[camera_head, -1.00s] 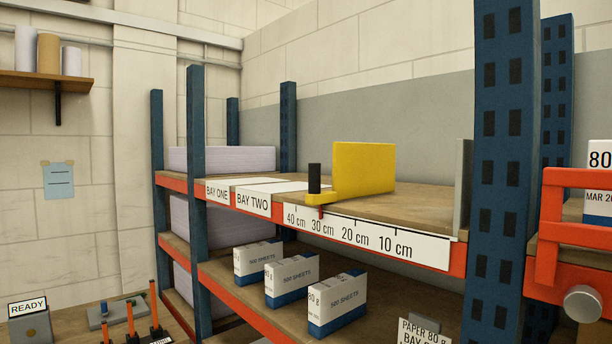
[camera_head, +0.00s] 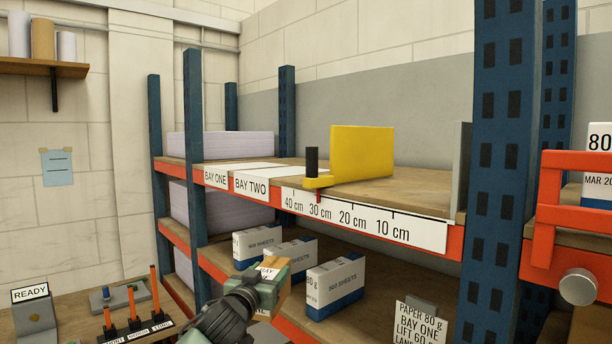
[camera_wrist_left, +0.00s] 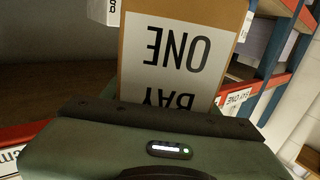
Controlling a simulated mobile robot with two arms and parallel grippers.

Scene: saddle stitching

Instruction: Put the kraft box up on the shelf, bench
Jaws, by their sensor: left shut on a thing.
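The kraft box (camera_wrist_left: 226,14) has a white label reading "BAY ONE", upside down in the left wrist view. My left gripper (camera_head: 272,278) is shut on the box, a small part of which shows brown in the head view (camera_head: 284,292). They are in front of the lower shelf, below the upper one, and hide part of the white paper packs. The shelf unit's upper board (camera_head: 385,192) carries a "BAY ONE" label (camera_head: 215,177) at its left end and a "BAY TWO" label (camera_head: 250,185) beside it. My right gripper is not in view.
A yellow block (camera_head: 362,154) with a dark post (camera_head: 311,162) stands on the upper shelf above a centimetre scale (camera_head: 370,220). Pale stacks (camera_head: 235,145) fill its left end. White packs (camera_head: 335,283) stand on the lower shelf. Blue uprights (camera_head: 196,150) frame the bays.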

